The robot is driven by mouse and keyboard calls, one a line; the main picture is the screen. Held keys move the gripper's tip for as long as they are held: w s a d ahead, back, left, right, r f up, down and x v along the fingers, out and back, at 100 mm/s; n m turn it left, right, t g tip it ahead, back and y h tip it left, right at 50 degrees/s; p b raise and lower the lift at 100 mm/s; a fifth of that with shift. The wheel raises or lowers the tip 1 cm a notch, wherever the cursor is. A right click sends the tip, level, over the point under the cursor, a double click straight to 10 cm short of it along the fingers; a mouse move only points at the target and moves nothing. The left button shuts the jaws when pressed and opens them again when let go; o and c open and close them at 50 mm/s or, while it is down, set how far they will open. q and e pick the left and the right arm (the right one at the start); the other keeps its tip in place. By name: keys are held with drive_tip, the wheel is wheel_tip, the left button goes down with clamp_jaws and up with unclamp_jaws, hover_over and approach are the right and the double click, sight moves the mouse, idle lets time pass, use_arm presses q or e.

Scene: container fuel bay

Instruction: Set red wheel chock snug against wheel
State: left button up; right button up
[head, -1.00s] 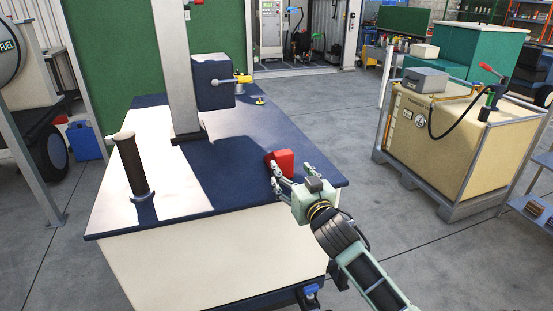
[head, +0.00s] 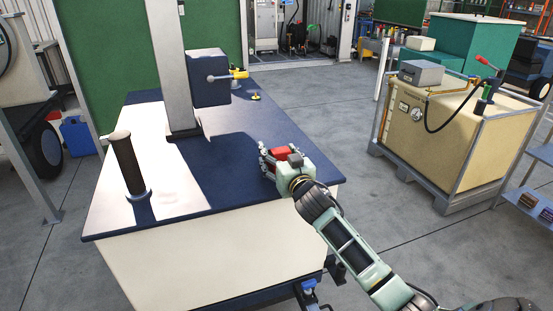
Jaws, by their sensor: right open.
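The red wheel chock (head: 284,153) is a small red block on the dark blue top of the workbench, near its right edge. My right gripper (head: 270,160) is open, with its fingers around or beside the chock. The hand hides part of the block, and I cannot tell whether the fingers touch it. A dark wheel (head: 46,150) shows at the left, on the floor under a cart or tank. Another dark wheel (head: 541,88) is partly visible at the far right. My left gripper is not in view.
The workbench (head: 240,190) bears a grey post (head: 172,70), a dark box (head: 207,85) with a yellow-handled fitting and a dark upright cylinder (head: 128,165). A beige tank (head: 445,140) in a metal frame stands at right. The floor between bench and tank is clear.

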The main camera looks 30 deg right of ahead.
drive_tip(key=c, duration=1.5)
clamp_jaws()
drive_tip(key=shift+r, duration=0.15)
drive_tip(key=shift+r, duration=0.55)
drive_tip(key=r, duration=0.2)
drive_tip(key=s+r, duration=0.1)
drive_tip(key=shift+d+r, duration=0.15)
drive_tip(key=shift+d, duration=0.15)
drive_tip(key=s+d+r+b, duration=0.1)
drive_tip(key=s+d+r, duration=0.3)
drive_tip(key=s, duration=0.5)
drive_tip(key=shift+s+d+r, duration=0.25)
drive_tip(key=shift+s+r, duration=0.05)
drive_tip(key=shift+r, duration=0.9)
